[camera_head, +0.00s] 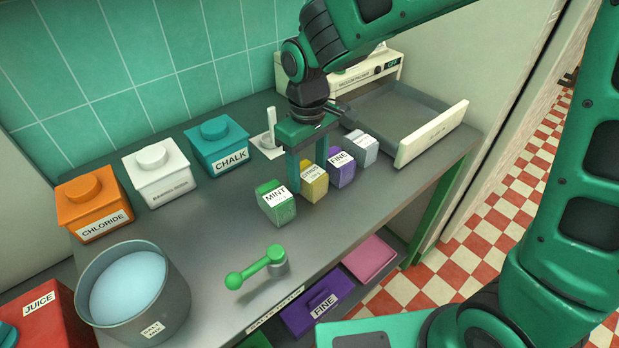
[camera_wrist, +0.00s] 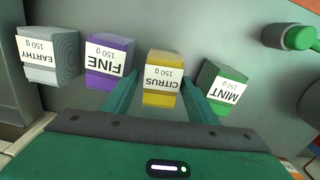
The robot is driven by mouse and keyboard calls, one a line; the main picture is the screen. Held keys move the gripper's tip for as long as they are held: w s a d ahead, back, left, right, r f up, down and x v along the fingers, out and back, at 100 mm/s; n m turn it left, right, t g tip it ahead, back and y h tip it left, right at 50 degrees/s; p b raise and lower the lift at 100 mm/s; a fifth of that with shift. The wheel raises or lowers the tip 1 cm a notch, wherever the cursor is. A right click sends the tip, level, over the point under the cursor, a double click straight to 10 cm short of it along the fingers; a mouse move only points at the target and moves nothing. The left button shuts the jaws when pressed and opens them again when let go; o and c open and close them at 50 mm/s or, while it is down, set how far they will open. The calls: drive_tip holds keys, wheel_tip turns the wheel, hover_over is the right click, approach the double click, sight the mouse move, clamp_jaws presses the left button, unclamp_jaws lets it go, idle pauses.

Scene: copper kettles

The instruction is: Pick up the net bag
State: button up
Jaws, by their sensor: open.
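I cannot make out anything that is plainly a net bag. Several small labelled packets stand in a row on the grey counter: a green MINT packet (camera_head: 277,205), a yellow CITRUS packet (camera_head: 314,185), a purple FINE packet (camera_head: 341,168) and a grey-white packet (camera_head: 362,147), which reads EARTHY in the wrist view (camera_wrist: 50,58). My gripper (camera_head: 307,170) is open and points down at the row. In the wrist view its fingers (camera_wrist: 160,78) lie on either side of the yellow CITRUS packet (camera_wrist: 161,98); whether they touch it I cannot tell.
Orange CHLORIDE (camera_head: 93,210), white (camera_head: 158,178) and teal CHALK (camera_head: 217,152) canisters line the back. A grey tub (camera_head: 177,283) holds pale blue contents at front left.

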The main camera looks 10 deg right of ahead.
drive_tip(key=c, duration=0.9)
drive_tip(key=shift+r, duration=0.15)
